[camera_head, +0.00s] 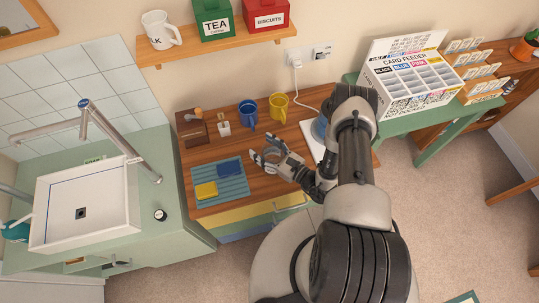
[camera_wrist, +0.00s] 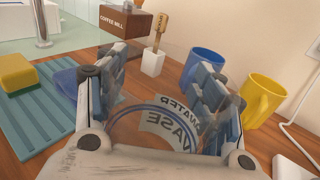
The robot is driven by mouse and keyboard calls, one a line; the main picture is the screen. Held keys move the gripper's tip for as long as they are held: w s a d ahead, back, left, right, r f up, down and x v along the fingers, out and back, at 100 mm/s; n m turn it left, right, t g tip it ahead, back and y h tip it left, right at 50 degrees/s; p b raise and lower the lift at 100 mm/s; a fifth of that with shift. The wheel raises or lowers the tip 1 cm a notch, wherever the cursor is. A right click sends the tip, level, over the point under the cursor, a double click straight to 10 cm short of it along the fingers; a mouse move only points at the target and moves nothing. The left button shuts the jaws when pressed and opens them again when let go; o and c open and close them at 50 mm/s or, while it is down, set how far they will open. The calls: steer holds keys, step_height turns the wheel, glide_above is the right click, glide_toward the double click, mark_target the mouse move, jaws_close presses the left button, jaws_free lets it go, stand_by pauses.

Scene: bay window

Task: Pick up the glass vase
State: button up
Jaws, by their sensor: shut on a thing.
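The glass vase (camera_wrist: 168,124) is clear, with a label that reads "WATER" and "VASE". In the wrist view it sits between the two fingers of my gripper (camera_wrist: 160,95), which is shut on it. In the head view my gripper (camera_head: 268,156) is over the wooden counter (camera_head: 240,180), right of the teal ribbed mat. The vase is hard to make out there because it is see-through and partly covered by the fingers. I cannot tell whether its base touches the counter.
A blue mug (camera_head: 248,110) and a yellow mug (camera_head: 278,104) stand behind my gripper.

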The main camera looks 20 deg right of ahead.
steer(key=shift+r, duration=0.1)
step_height(320, 180, up, 20)
steer(key=p, duration=0.4)
steer(key=shift+p, duration=0.3)
steer(key=r+b, duration=0.1)
steer(key=b, duration=0.3)
steer(key=d+r+m+h+b, duration=0.1)
steer(key=b, duration=0.2)
steer(key=shift+w+d+r+t+b, duration=0.15)
steer(key=shift+w+d+t+b, duration=0.1)
steer(key=shift+w+t+b, duration=0.15)
